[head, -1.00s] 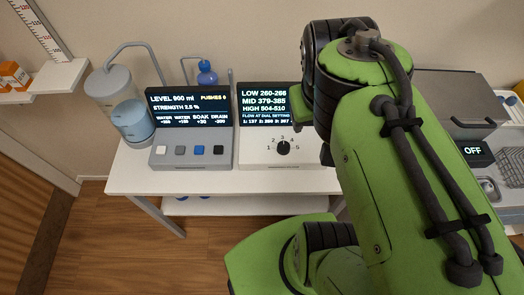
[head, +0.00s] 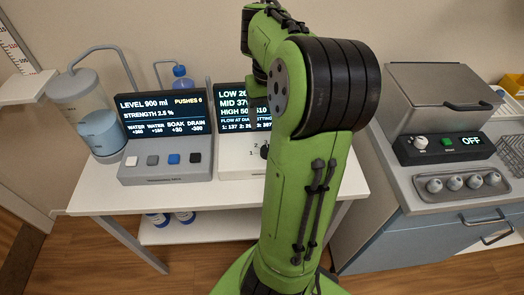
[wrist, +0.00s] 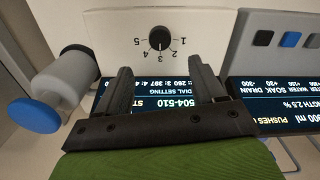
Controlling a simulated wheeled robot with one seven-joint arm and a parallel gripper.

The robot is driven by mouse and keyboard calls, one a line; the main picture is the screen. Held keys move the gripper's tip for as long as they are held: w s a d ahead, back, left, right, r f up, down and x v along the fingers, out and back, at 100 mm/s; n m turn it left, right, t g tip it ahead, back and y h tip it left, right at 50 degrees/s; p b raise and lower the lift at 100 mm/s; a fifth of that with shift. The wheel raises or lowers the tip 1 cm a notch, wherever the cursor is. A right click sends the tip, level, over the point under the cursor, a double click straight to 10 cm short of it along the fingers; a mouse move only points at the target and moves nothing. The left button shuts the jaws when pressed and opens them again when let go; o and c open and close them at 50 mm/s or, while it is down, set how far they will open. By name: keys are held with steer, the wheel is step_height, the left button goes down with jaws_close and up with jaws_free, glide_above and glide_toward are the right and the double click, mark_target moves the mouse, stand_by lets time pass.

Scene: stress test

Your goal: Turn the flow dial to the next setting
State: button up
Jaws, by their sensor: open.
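The flow dial (wrist: 159,38) is a round black knob on a white panel (wrist: 105,28), with numbers 1 to 5 around it. In the wrist view it appears upside down, with its pointer near 3. In the head view only the dial's left edge (head: 264,150) shows beside my arm. My gripper (wrist: 160,65) is open and empty, its two dark fingers apart on either side of the dial's line, not touching it. The flow display (wrist: 150,100) lies behind the fingers, partly covered.
Left of the dial unit stands a grey button console (head: 165,172) reading level 900 ml. A clear water tank (head: 97,130) is further left. A blue disc on a grey cylinder (wrist: 35,114) is beside the panel in the wrist view. A grey machine reading OFF (head: 440,148) stands right.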

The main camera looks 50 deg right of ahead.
mark_target(267, 149)
step_height(267, 149, down, 11)
steer(key=b, duration=0.4)
steer(key=shift+f, duration=0.15)
steer(key=c, duration=1)
